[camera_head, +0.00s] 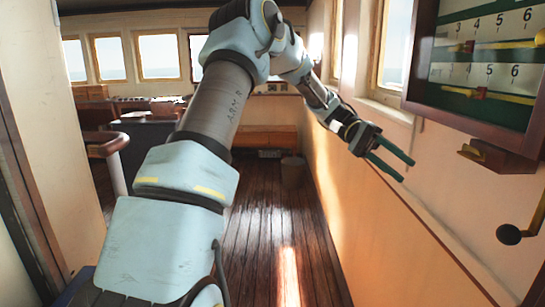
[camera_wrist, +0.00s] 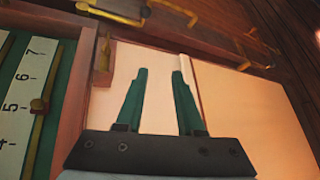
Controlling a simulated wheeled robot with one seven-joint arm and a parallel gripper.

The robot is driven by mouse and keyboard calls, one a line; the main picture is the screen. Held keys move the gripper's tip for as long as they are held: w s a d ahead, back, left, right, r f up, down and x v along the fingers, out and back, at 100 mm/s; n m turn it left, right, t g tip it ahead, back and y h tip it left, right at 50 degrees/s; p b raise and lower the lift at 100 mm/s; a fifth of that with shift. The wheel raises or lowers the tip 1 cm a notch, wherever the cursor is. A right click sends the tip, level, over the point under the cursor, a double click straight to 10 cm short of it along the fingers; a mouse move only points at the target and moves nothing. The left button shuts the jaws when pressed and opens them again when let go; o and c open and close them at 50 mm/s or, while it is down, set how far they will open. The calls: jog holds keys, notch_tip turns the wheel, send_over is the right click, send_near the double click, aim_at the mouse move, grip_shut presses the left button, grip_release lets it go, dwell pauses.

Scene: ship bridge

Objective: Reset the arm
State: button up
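My arm rises from the bottom left of the head view and bends at the top toward the right wall. My gripper (camera_head: 396,164) hangs in the air below and left of the wall-mounted board. Its two green fingers are apart with nothing between them. In the wrist view my gripper (camera_wrist: 158,74) also shows open and empty, with the pale wall behind it.
The numbered board (camera_head: 481,105) with brass sliders hangs at the right, with a small wooden block (camera_head: 485,153) below it. A dark-knobbed lever (camera_head: 509,235) is on the right wall. A bin (camera_head: 293,172) stands farther back. The plank floor (camera_head: 268,230) is clear.

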jog(key=a+f+n+t+y, duration=0.2)
jog(key=a+f+n+t, duration=0.1)
jog(key=a, duration=0.9)
jog(key=s+a+f+n+t+y, duration=0.1)
jog(key=a+f+t, duration=0.4)
jog(key=a, duration=0.7)
jog(key=s+a+f+n+t+y, duration=0.1)
jog(key=a+f+n+t+y, duration=0.2)
jog(key=a, duration=0.9)
notch_tip(320, 180, down, 2)
jog(key=n+t, duration=0.1)
jog(key=t, duration=0.2)
jog(key=shift+n+t, duration=0.4)
jog(key=shift+d, duration=0.1)
